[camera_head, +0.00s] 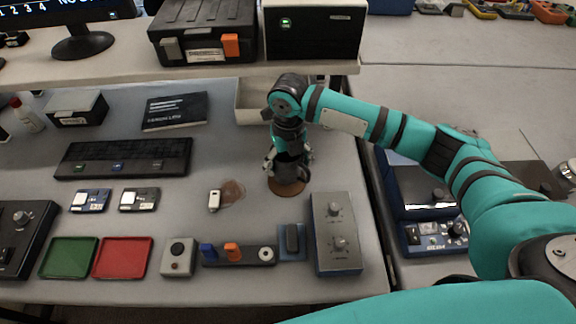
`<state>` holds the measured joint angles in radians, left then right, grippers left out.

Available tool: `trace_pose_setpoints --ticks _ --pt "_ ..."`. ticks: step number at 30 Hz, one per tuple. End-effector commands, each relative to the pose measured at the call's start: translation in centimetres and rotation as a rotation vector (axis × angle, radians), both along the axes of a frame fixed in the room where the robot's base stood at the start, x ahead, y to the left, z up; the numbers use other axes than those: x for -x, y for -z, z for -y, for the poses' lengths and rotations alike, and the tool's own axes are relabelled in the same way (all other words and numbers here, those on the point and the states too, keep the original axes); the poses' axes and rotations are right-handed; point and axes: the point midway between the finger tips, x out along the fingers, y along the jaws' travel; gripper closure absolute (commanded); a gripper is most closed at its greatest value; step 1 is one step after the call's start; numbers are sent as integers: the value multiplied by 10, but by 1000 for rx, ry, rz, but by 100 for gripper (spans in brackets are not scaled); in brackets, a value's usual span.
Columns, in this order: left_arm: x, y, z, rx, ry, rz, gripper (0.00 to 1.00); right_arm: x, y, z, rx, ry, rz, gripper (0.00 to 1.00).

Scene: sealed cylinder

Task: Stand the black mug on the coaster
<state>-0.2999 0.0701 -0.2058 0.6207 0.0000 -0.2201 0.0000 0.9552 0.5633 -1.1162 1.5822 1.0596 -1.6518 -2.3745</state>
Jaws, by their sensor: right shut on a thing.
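The black mug (287,173) is upright at the right part of the table, directly over the round brown coaster (287,190). Whether its base touches the coaster is too small to tell. My right gripper (288,160) reaches down from above and is shut on the mug, with its fingers at the mug's sides. The gripper and wrist hide the mug's upper part. My left gripper is not in view.
A brown stain-like patch (232,192) and a small white device (215,200) lie left of the coaster. A grey two-knob box (336,233) stands to the front right. A shelf (200,73) with cases overhangs the back. Red (123,258) and green (68,257) trays lie front left.

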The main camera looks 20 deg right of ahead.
Motion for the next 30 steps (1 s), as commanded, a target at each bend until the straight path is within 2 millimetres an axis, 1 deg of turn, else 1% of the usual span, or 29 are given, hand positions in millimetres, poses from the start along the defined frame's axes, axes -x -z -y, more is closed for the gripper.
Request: trace_pose_setpoints --ticks 1,3,6,17,18,21,22,30 --pt "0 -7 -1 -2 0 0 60 2 5 0 2 0 -6 65" --pt "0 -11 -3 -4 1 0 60 2 15 -1 0 0 -4 65" --pt "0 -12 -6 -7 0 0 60 1 22 -1 -1 -1 -1 65" --pt "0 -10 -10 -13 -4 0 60 1 28 -1 0 -1 -1 65" --pt "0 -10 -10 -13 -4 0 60 1 28 -1 1 -1 -2 14" --pt "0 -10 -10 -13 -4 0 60 1 28 -1 1 -1 -2 1" --pt "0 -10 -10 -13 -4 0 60 1 28 -1 1 -1 -2 0" --pt "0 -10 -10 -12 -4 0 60 1 27 -1 1 -1 -2 0"
